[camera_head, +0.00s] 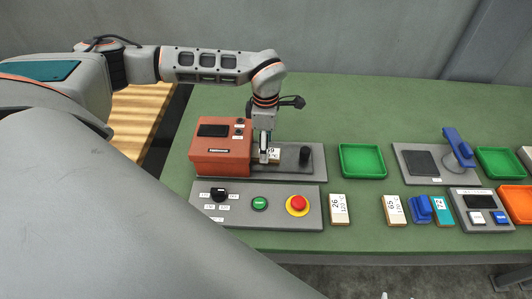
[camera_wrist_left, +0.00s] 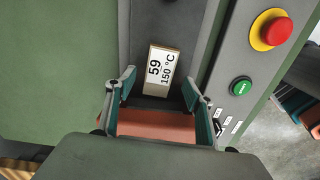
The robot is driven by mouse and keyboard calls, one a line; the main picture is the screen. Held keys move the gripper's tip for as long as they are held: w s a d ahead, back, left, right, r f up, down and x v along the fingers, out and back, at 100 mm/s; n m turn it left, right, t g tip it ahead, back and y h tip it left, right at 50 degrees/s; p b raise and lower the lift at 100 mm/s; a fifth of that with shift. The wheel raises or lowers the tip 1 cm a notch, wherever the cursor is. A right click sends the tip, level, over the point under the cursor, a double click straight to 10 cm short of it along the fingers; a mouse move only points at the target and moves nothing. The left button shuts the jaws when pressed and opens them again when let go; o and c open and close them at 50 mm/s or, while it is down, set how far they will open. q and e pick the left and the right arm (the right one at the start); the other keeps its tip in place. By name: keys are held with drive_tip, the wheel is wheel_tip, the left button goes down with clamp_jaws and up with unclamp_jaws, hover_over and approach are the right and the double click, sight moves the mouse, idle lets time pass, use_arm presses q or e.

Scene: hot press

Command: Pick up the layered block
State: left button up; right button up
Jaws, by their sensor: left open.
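A layered block (camera_wrist_left: 161,70) with a white label reading "59 150 °C" lies on the dark plate of the press. In the head view the layered block (camera_head: 274,154) shows only in part, behind and beside my gripper. My left gripper (camera_head: 264,155) points down just in front of the red press housing. In the left wrist view the left gripper (camera_wrist_left: 159,87) is open and empty, with one finger on each side of the near end of the block. I cannot tell how far above the block the fingertips are.
The red press housing (camera_head: 222,150) stands close left of the gripper, and a black knob (camera_head: 305,157) stands to its right. A control panel (camera_head: 275,216) with buttons lies in front. Labelled blocks (camera_head: 339,209) and a green tray (camera_head: 362,160) lie right.

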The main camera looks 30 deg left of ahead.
use_arm(q)
drive_tip(key=shift+f, duration=1.2)
drive_tip(key=shift+w, duration=0.1)
drive_tip(key=c, duration=1.2)
drive_tip(key=shift+r, duration=0.1)
